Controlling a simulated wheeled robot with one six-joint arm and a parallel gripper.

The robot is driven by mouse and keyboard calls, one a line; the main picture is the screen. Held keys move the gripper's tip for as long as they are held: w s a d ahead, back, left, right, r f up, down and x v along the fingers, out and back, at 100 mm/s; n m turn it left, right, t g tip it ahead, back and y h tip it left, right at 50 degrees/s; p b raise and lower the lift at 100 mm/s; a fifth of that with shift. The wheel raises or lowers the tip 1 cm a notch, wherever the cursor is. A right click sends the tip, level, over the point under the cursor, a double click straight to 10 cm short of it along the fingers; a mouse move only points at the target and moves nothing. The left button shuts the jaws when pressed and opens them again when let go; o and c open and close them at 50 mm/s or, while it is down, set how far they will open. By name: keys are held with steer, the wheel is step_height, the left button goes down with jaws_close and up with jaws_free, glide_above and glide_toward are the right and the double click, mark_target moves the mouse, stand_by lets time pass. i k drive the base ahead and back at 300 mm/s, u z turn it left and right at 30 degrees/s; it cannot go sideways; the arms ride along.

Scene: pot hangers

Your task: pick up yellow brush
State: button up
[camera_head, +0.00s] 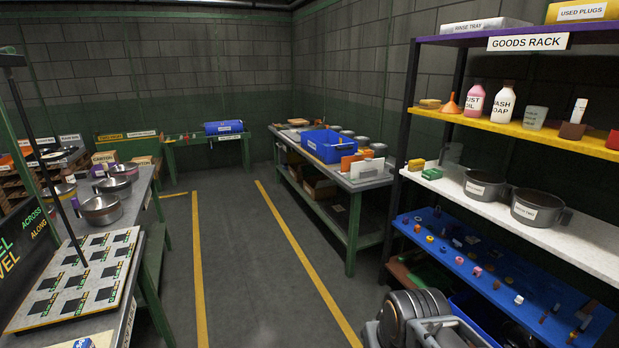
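I cannot make out a thing that is surely the yellow brush. Small yellow items stand on the goods rack at the right. Another is a flat yellowish item (430,103) at the left end of the yellow shelf. They are too small to tell apart by kind. Part of my arm shows at the bottom right, below the rack. No gripper fingertips can be seen.
The goods rack (529,42) holds bottles, two grey pots (487,187) and a blue pegboard (482,262). A table with a blue bin (328,146) stands behind it. A bench with pans (100,209) stands at left. The floor (243,270) between is clear.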

mark_target(416, 165)
steer(key=u, duration=0.3)
steer(key=i, duration=2.3)
steer(key=z, duration=0.9)
steer(key=i, duration=1.75)
steer(key=z, duration=0.9)
